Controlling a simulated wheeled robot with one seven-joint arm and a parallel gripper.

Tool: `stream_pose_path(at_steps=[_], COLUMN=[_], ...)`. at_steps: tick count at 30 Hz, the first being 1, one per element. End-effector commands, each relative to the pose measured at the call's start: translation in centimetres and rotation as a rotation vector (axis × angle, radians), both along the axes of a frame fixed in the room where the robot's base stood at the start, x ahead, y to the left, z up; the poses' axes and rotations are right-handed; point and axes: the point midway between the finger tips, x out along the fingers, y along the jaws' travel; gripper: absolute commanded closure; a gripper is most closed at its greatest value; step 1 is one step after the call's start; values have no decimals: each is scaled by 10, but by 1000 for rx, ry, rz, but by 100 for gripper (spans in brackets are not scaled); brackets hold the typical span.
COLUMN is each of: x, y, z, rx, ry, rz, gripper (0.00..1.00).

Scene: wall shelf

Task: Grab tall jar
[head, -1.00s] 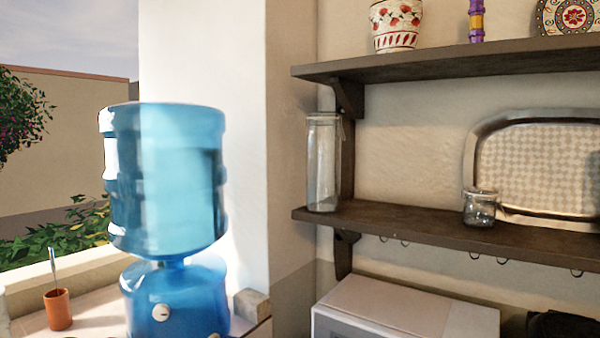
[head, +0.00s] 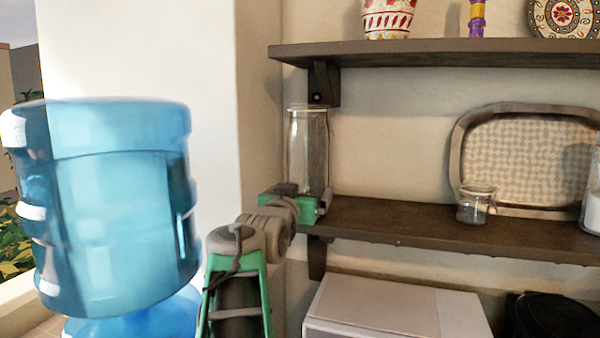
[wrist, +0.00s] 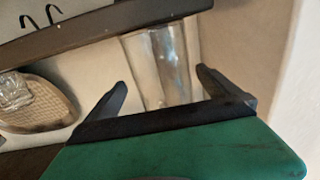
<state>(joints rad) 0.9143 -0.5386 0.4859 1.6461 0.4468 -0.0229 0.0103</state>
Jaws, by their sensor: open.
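The tall jar (head: 308,150) is clear glass and stands upright at the left end of the lower shelf in the head view. My gripper (head: 322,203) is in front of its lower part and hides its base. In the wrist view the jar (wrist: 160,65) shows beyond and between the two dark, spread fingers of my gripper (wrist: 165,85). The gripper is open. I cannot tell how deep the jar sits between the fingers or whether they touch it.
The lower shelf (head: 400,224) also holds a small glass jar (head: 476,207) and a leaning metal tray (head: 456,150). The upper shelf (head: 420,55) is above the tall jar. A blue water dispenser (head: 115,200) stands left, and a white appliance (head: 390,308) is below the shelf.

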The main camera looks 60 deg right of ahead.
Motion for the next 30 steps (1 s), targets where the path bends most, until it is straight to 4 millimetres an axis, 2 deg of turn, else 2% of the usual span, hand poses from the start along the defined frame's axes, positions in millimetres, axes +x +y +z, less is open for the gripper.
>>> stream_pose_path(at_steps=[6,9,16,30], x=[8,11,11,11], y=[-37,-49,-52,-52], z=[0,-2,-6,-6], rx=[3,3,2,2], ry=[3,2,0,1], rz=[1,3,3,3], gripper=[0,0,0,38])
